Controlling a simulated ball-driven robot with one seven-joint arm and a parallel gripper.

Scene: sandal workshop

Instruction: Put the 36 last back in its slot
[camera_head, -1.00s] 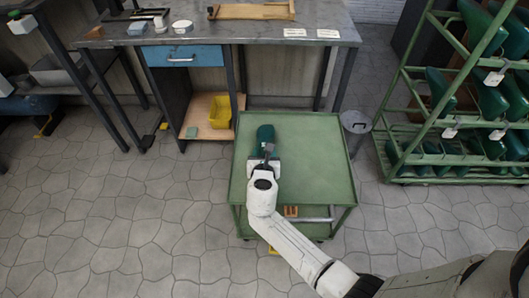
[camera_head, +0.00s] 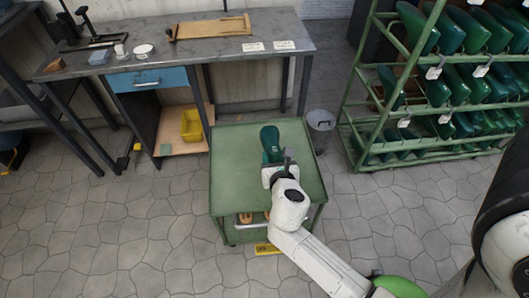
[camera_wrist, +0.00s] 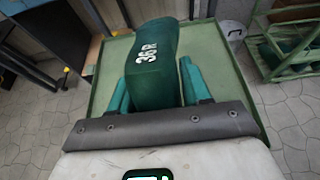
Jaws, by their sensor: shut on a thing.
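The green 36 last (camera_head: 269,139) is over the top of the green cart (camera_head: 232,165). In the wrist view the last (camera_wrist: 152,62) shows a white "36 R" mark and points away from me. My gripper (camera_head: 277,168) is shut on it; in the wrist view its teal fingers (camera_wrist: 155,88) lie on either side. I cannot tell whether the last touches the cart top. A green rack (camera_head: 372,100) at the right holds several rows of green lasts with white tags on its rails. No free slot can be made out clearly.
A grey bin (camera_head: 320,122) stands at the cart's right corner, between cart and rack. The workbench (camera_head: 225,45) with a blue drawer is behind. A yellow bin (camera_head: 191,125) sits on its lower shelf. The paved floor (camera_head: 400,225) in front of the rack is clear.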

